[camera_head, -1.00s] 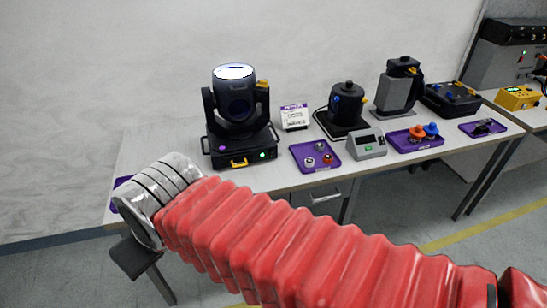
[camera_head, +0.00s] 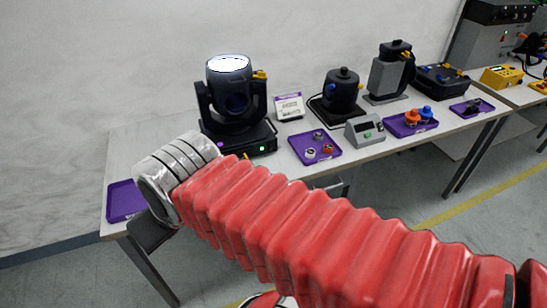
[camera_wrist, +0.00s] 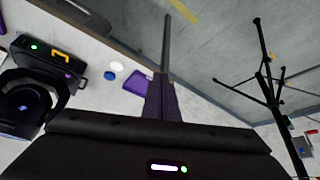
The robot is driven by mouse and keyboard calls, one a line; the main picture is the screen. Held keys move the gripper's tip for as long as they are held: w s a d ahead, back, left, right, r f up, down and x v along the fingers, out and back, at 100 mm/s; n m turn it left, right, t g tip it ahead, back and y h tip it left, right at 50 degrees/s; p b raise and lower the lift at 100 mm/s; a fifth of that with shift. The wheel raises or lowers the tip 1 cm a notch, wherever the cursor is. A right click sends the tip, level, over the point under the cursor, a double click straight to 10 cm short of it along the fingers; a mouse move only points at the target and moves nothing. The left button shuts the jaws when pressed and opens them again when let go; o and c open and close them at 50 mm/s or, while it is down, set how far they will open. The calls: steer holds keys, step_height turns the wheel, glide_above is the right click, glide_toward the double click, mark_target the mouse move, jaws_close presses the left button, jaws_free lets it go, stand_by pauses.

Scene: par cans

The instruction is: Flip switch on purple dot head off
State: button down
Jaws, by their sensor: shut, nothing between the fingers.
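The moving head with the purple dot (camera_head: 233,149) on its base is a black lamp (camera_head: 236,105) with a bright lens, standing on the left of the table. A green light shows on its base front, and my red-sleeved arm hides the lower front edge. In the wrist view the lamp (camera_wrist: 28,98) lies at the left, with a green light and a yellow part (camera_wrist: 61,55) on its base. I cannot tell the switch's position. My gripper (camera_wrist: 164,85) is shut and empty, apart from the lamp, to its right in the wrist view. The head view does not show its fingers.
A purple tray (camera_head: 122,203) lies at the table's left end. Another tray (camera_head: 298,141) holds several knobs, beside a grey box (camera_head: 364,130). A dark tripod stand (camera_wrist: 270,95) is at the right in the wrist view.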

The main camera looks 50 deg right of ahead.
steer(key=w+d+f+m+t+h, duration=0.15)
steer(key=w+d+f, duration=0.3)
steer(key=d, duration=0.45)
steer(key=w+d+f+t+h, duration=0.1)
steer(key=w+d+f+h, duration=0.3)
steer(key=d, duration=0.6)
steer(key=w+d+f+m+t+y, duration=0.1)
steer(key=w+d+f, duration=0.1)
steer(key=w+d, duration=0.55)
steer(key=s+d+f+t, duration=0.1)
steer(key=s+d+f, duration=0.1)
steer(key=d+f, duration=0.1)
steer(key=s+d+f+m+t+h, duration=0.1)
steer(key=s+d+f, duration=0.2)
steer(key=d, duration=0.3)
steer(key=s+d+f+t+h, duration=0.1)
steer(key=s+d+f, duration=0.2)
steer(key=d+f, duration=0.1)
steer(key=shift+s+d+f+m, duration=0.1)
steer(key=shift+d+f+m, duration=0.15)
steer(key=shift+d+f, duration=0.15)
steer(key=s+d+f+m+t+h, duration=0.1)
steer(key=s+f+m, duration=0.1)
steer(key=s, duration=0.4)
steer(key=shift+s+d+f+t+h, duration=0.2)
steer(key=shift+d+t+h, duration=0.1)
steer(key=shift+t+h, duration=0.05)
steer(key=shift+w, duration=0.1)
